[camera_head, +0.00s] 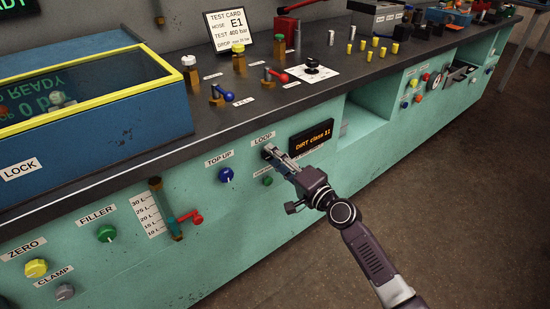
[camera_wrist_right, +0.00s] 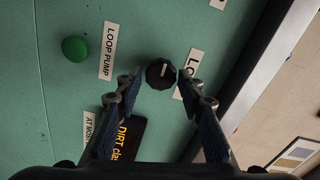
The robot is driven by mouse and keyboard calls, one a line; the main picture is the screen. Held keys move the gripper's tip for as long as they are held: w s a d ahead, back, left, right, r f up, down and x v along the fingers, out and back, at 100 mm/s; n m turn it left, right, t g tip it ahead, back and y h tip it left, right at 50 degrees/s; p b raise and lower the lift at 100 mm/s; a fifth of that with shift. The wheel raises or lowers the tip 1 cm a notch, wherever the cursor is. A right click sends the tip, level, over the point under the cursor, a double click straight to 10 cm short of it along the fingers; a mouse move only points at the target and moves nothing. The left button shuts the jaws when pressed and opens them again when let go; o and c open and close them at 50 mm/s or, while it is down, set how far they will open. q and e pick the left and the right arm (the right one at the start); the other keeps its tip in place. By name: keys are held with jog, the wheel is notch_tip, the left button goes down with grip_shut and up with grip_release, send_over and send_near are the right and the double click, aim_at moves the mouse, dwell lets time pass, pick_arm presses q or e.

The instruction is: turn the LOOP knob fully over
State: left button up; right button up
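The LOOP knob (camera_wrist_right: 160,73) is round and black with a white pointer line, set on the green panel in the right wrist view. My right gripper (camera_wrist_right: 160,85) is open, with one fingertip on each side of the knob and a small gap showing at both sides. In the head view my right gripper (camera_head: 271,154) reaches the panel just below the LOOP label (camera_head: 263,137) and largely hides the knob there. My left gripper is not in view.
A green LOOP PUMP button (camera_wrist_right: 75,48) sits near the knob. A dark DIRT display (camera_head: 312,138) is right of my gripper, and the blue TOP UP knob (camera_head: 226,174) is to its left. The dark worktop edge (camera_head: 225,121) runs above.

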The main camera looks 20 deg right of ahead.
jog(key=shift+o, duration=1)
jog(key=v, duration=1.2)
